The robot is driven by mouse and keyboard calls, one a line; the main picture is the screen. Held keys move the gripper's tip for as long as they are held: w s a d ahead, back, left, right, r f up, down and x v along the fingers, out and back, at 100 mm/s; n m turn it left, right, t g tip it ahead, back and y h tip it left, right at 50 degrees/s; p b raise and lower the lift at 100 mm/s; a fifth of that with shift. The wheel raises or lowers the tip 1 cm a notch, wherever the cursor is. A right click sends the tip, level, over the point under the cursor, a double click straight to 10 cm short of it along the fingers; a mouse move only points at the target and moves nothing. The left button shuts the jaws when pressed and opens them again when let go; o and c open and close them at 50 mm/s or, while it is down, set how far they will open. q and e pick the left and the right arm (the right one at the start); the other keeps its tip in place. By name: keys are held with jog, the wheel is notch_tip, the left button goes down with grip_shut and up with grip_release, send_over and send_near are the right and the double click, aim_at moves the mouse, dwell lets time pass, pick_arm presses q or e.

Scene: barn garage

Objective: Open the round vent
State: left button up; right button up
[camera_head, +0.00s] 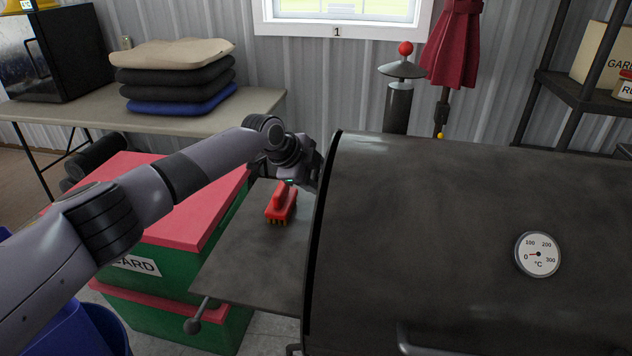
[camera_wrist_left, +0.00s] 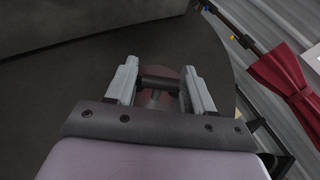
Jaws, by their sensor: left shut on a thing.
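A dark grill or smoker (camera_head: 440,210) with a big rounded lid fills the right of the head view. In the left wrist view its flat dark end wall (camera_wrist_left: 70,75) faces me. A round reddish-brown vent disc (camera_wrist_left: 170,73) sits on that wall, partly hidden behind my fingers. A dark crossbar handle (camera_wrist_left: 157,82) stands out in front of the disc. My left gripper (camera_wrist_left: 158,72) is shut on this handle, one finger on each side. In the head view my left gripper (camera_head: 314,168) is at the lid's left end, where the vent is hidden.
A side shelf (camera_head: 255,245) left of the grill holds a red brush (camera_head: 281,204), below my left arm. Green boxes with red lids (camera_head: 190,215) stand beside it. A chimney (camera_head: 398,105) with a red ball rises behind the lid. A table (camera_head: 60,108) carries stacked cushions (camera_head: 175,77).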

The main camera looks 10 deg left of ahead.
pick_arm(q)
jog(key=shift+f+g+b, duration=0.1)
jog(key=shift+g+b, duration=0.2)
jog(key=shift+b, duration=0.05)
dwell(0.5)
jog(key=o, duration=1)
jog(key=shift+v, duration=3.65)
jog(key=shift+w, duration=0.1)
